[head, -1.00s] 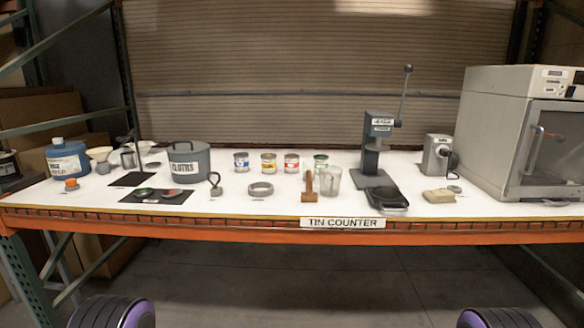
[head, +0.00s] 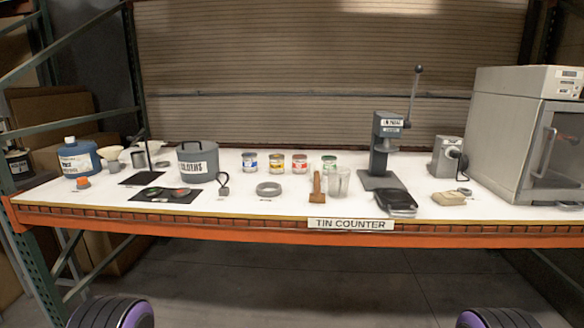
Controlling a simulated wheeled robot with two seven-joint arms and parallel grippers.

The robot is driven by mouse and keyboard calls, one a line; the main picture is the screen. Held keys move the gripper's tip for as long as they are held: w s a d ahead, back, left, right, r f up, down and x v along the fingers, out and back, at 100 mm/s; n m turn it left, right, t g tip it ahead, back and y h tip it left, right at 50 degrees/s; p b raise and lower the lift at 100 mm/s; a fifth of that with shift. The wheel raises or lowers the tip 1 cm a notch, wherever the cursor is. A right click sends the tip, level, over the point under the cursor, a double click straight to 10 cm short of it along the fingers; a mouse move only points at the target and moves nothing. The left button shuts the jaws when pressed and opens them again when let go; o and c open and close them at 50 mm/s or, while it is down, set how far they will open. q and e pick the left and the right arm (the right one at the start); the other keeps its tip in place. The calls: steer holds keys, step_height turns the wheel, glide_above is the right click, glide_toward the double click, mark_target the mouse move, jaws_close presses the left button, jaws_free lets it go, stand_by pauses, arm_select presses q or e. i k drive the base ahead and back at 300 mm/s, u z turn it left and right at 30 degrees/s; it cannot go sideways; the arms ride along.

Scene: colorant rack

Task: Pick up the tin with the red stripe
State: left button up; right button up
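The tin with the red stripe (head: 299,163) stands upright on the white counter in the head view, third in a row of small tins. The blue-striped tin (head: 249,162) and yellow-striped tin (head: 276,163) stand to its left. The green-striped tin (head: 329,163) stands to its right, partly behind a clear beaker. Nothing stands directly in front of the red-striped tin's label. My grippers are not visible; only purple and black parts at the bottom corners show, well below the counter edge.
A wooden-handled tool (head: 317,188) and the clear beaker (head: 338,182) stand front right of the tin. A grey ring (head: 268,189) lies in front. A grey pot (head: 197,163) is left, a lever press (head: 385,150) right. The counter's front edge (head: 180,215) is orange.

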mark_target(299, 162)
steer(key=u, duration=2.05)
steer(key=i, duration=1.4)
steer(key=z, duration=3.15)
